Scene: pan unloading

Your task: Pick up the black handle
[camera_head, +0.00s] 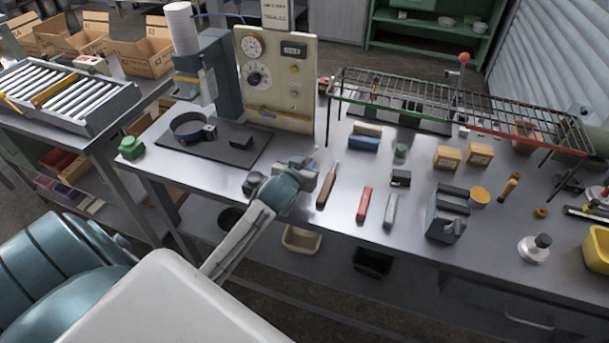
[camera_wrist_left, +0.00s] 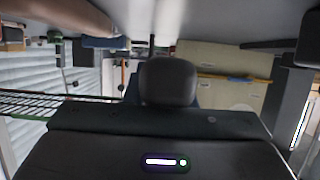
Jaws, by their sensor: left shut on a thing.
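My left gripper (camera_head: 304,170) reaches over the front edge of the workbench, between the black base plate and a brown-handled tool. It is shut on a dark, rounded piece, which I take as the black handle (camera_wrist_left: 168,80). In the left wrist view this handle stands up in the middle, in front of the dark gripper body. In the head view the gripper and wrist mostly hide it. I cannot tell whether it still touches the bench. My right gripper is not in view.
A wire rack (camera_head: 450,98) stands on legs across the back right. A cream gauge panel (camera_head: 277,85) and a press with a black base plate (camera_head: 212,141) stand at the left. The brown-handled tool (camera_head: 327,188) and a red tool (camera_head: 364,204) lie close on the right.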

